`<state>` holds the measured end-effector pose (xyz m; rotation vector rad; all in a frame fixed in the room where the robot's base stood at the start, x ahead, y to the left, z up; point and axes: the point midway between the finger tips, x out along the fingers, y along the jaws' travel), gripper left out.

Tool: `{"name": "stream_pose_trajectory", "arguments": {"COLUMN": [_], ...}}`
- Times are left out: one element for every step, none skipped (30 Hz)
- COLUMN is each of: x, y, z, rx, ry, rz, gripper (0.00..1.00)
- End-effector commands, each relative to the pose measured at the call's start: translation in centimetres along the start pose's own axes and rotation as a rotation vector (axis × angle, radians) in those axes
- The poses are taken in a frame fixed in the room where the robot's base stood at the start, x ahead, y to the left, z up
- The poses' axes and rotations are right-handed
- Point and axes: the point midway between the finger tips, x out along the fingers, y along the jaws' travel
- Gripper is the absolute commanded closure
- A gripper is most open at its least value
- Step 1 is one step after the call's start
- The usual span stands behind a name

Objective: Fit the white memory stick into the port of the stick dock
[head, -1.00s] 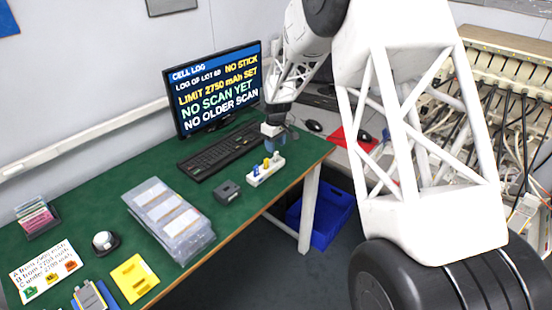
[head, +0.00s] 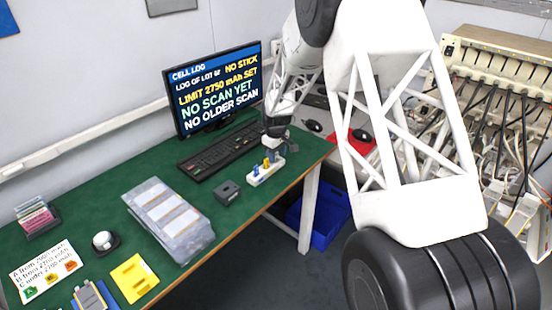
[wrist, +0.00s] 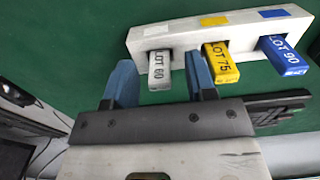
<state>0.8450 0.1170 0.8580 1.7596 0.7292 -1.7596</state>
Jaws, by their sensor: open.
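The white memory stick (wrist: 160,68), marked LOT 60, stands in the white stick rack (wrist: 185,38) in the wrist view, beside a yellow stick (wrist: 220,63) marked LOT 75 and a blue stick (wrist: 284,56) marked LOT 90. My gripper (wrist: 160,58) is open, its blue fingers on either side of the white stick with gaps showing. In the head view my gripper (head: 276,132) is at the far end of the rack (head: 264,177) and the white stick is hard to make out. A small dark grey box (head: 228,191), apparently the stick dock, sits left of the rack.
A keyboard (head: 222,150) and monitor (head: 215,90) stand behind. Clear pouches (head: 170,215), a yellow pad (head: 134,278) and a round white button (head: 103,240) lie to the left. The table's front edge runs close to the rack. Green table around the dock is clear.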

Motion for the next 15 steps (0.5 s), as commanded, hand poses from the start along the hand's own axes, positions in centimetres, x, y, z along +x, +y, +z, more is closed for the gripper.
{"name": "stream_pose_trajectory", "arguments": {"x": [-0.01,-0.01,-0.01,-0.01,-0.01,-0.01,-0.02,-0.02,-0.02,-0.02,-0.02,-0.02,-0.02,-0.02,-0.02], "y": [0.00,0.00,-0.01,-0.01,0.00,0.00,0.00,0.00,0.00,0.00,0.00,0.00,0.00,0.00,0.00], "z": [0.00,0.00,0.00,0.00,0.00,0.00,0.00,0.00,0.00,0.00,0.00,0.00,0.00,0.00,0.00], "rx": [0.000,0.000,0.000,0.000,0.000,0.000,0.000,0.000,0.000,0.000,0.000,0.000,0.000,0.000,0.000], "ry": [0.000,0.000,0.000,0.000,0.000,0.000,0.000,0.000,0.000,0.000,0.000,0.000,0.000,0.000,0.000], "rz": [0.000,0.000,0.000,0.000,0.000,0.000,0.000,0.000,0.000,0.000,0.000,0.000,0.000,0.000,0.000], "gripper": [0.49,0.49,0.49,0.49,0.49,0.49,0.52,0.57,0.63,0.67,0.72,0.78,0.83,0.87,0.93]}}
